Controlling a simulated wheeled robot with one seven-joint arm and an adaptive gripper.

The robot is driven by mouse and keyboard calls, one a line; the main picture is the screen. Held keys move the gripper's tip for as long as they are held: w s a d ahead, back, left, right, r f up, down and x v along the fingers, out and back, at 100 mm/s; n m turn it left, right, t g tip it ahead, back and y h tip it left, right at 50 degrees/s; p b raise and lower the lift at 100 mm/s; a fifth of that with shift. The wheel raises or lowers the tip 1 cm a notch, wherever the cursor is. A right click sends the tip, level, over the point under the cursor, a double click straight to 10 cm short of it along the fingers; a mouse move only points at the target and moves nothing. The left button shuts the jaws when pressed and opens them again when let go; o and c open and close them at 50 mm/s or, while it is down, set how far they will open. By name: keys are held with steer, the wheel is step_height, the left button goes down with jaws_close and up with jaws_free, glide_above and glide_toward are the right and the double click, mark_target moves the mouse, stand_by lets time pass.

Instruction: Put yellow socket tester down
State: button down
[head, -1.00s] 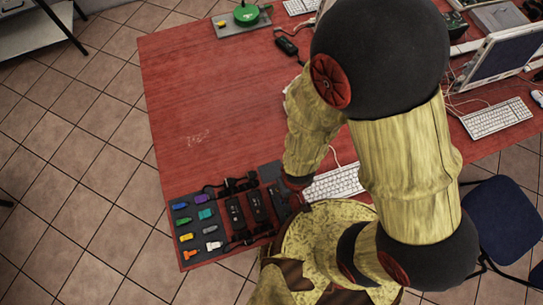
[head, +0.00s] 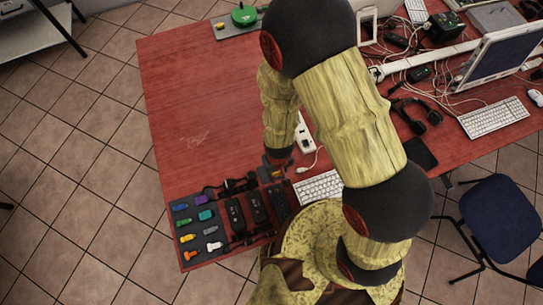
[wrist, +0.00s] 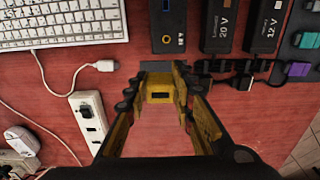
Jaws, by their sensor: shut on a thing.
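The yellow socket tester (wrist: 160,88) is between my fingertips in the wrist view, with a dark slot in its near face. My gripper (wrist: 158,92) is shut on it, a finger on each side. In the head view my gripper (head: 275,170) is over the red table, between the dark adapter tray and the power strip. The tester is too small there to make out clearly. Whether it touches the table or hangs just above it, I cannot tell.
Black adapters (wrist: 222,25) labelled 20 V and 12 V lie just beyond the tester. A white keyboard (wrist: 60,22), a white power strip (wrist: 88,118) and a loose cable lie to the left. The dark tray (head: 180,216) holds several coloured pieces. The table's left part (head: 195,110) is bare.

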steer(key=w+f, duration=0.1)
steer(key=w+a+f, duration=0.1)
steer(key=f, duration=0.1)
steer(key=w+a+f, duration=0.1)
steer(key=f, duration=0.1)
steer(key=shift+w+f+b, duration=0.15)
steer(key=shift+w+b, duration=0.05)
steer(key=shift+b, duration=0.1)
steer(key=shift+a+f+b, duration=0.1)
steer(key=shift+f+b, duration=0.8)
steer(key=shift+f, duration=0.65)
steer(key=shift+f, duration=0.1)
steer(key=c, duration=1.6)
jaws_free()
steer(key=shift+o, duration=0.5)
step_height(320, 180, up, 12)
steer(key=p, duration=0.8)
